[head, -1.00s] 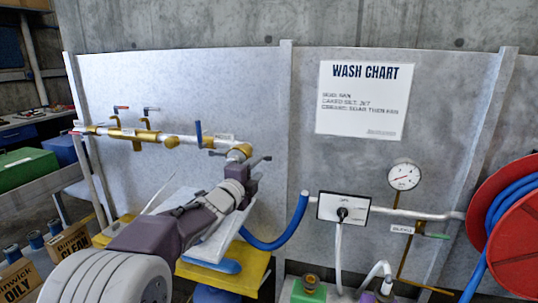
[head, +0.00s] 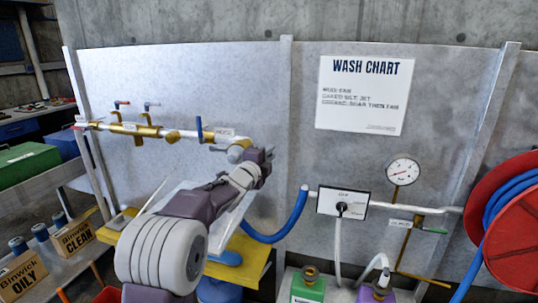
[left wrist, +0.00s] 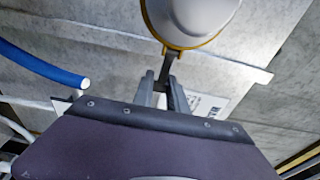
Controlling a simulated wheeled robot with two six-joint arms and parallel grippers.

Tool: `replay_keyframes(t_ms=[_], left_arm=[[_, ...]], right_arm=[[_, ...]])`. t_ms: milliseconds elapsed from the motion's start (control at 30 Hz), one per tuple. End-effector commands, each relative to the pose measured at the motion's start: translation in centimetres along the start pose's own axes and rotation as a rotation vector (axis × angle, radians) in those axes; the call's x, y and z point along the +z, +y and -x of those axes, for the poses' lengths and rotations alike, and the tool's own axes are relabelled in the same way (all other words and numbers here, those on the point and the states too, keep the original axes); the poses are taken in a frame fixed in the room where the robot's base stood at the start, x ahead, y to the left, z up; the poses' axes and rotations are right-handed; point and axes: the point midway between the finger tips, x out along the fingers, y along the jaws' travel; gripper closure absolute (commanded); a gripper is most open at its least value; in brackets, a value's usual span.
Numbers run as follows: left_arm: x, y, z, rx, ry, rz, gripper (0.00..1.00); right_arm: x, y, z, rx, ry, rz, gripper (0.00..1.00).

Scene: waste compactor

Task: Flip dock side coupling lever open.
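The brass and white coupling (head: 236,150) sits at the right end of the wall pipe, partly hidden behind my left gripper. In the left wrist view its rounded pale body (left wrist: 195,18) with a brass rim is at the top. A short dark lever (left wrist: 168,66) reaches down from it between my finger tips. My left gripper (head: 264,157) is at the coupling's right side in the head view. In the left wrist view its grey fingers (left wrist: 162,90) are close together and look closed on the lever; the exact contact is hard to see. My right gripper is not in view.
A blue hose (head: 278,237) hangs below and right of the gripper. A labelled switch box (head: 328,207), a gauge (head: 403,171) and a red hose reel (head: 515,240) are farther right. A yellow stand (head: 250,262) is below. The panel above the coupling is clear.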

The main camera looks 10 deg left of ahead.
Motion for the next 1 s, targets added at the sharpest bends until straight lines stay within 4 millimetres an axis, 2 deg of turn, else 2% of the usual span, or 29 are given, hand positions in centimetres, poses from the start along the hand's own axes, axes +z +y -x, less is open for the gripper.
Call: replay_keyframes(t_ms=[67,167,333,500,767,800,867,1000], left_arm=[[0.1,-0.2,0.0,0.001,0.008,-0.001,1.00],[0.2,-0.9,0.3,0.001,0.060,-0.003,1.00],[-0.1,-0.6,1.1,0.003,0.207,-0.001,1.00],[-0.3,-0.1,1.6,0.002,0.292,0.001,1.00],[-0.5,0.1,1.6,0.001,0.298,0.001,1.00],[-0.5,0.1,1.6,0.001,0.298,0.001,0.76],[-0.5,0.1,1.6,0.001,0.298,0.001,0.60],[-0.5,0.1,1.6,0.001,0.297,0.000,0.60]], right_arm=[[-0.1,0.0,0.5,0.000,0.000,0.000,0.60],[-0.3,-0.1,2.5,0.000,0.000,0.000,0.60],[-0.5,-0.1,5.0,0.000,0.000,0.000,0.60],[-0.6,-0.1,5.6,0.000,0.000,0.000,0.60],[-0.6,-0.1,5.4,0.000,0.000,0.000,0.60],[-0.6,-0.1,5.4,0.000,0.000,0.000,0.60],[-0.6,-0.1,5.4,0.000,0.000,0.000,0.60],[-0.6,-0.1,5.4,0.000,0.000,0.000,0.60]])
